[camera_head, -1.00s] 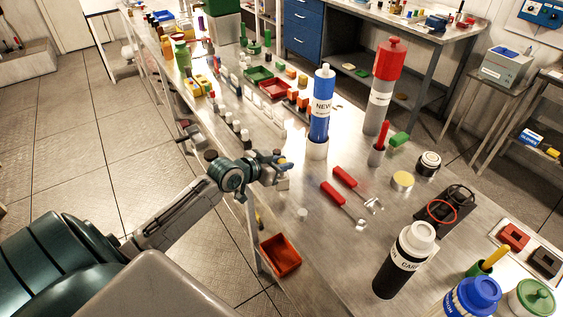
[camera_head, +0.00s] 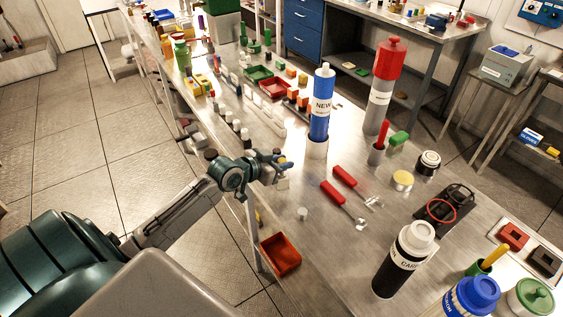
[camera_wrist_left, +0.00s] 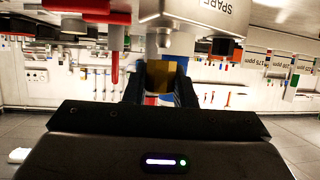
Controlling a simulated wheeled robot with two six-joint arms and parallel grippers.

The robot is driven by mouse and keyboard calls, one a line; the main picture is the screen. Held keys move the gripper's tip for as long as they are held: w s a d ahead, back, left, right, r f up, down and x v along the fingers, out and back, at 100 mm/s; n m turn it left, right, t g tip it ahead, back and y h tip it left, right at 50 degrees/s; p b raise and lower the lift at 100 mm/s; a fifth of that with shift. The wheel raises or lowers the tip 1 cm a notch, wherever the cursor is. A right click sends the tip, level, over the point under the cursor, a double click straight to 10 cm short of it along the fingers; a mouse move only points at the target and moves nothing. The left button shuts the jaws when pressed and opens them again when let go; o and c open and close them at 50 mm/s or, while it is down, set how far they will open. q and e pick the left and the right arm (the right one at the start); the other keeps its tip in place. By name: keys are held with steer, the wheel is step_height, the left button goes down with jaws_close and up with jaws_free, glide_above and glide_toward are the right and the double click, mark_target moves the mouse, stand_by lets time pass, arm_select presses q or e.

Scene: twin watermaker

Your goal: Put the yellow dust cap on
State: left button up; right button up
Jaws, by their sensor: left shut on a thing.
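My left gripper (camera_head: 284,163) hangs near the left edge of the steel bench, around the middle of the head view. In the left wrist view it (camera_wrist_left: 160,92) is shut on a dark yellow piece, which looks like the yellow dust cap (camera_wrist_left: 162,72). The cap is hardly visible in the head view, where the fingers hide it. In the left wrist view a pale fitting (camera_wrist_left: 163,42) shows just beyond the cap, under a grey body marked SPARE (camera_wrist_left: 205,14); I cannot tell whether they touch. My right gripper is in neither view.
Two red-handled tools (camera_head: 333,193) lie on the bench right of the gripper. A blue cartridge (camera_head: 321,110) stands behind them and a black canister (camera_head: 403,262) in front. A small pale cylinder (camera_head: 302,214) stands near that edge.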

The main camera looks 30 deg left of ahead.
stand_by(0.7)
arm_select(q)
steer(key=shift+f+b, duration=1.05)
steer(key=shift+f, duration=0.35)
steer(key=o, duration=1)
steer(key=shift+s, duration=0.1)
steer(key=shift+s+a+r, duration=0.2)
steer(key=shift+s+r, duration=0.05)
steer(key=shift+s, duration=0.25)
steer(key=p+v, duration=0.2)
steer(key=v, duration=0.7)
steer(key=shift+s, duration=0.3)
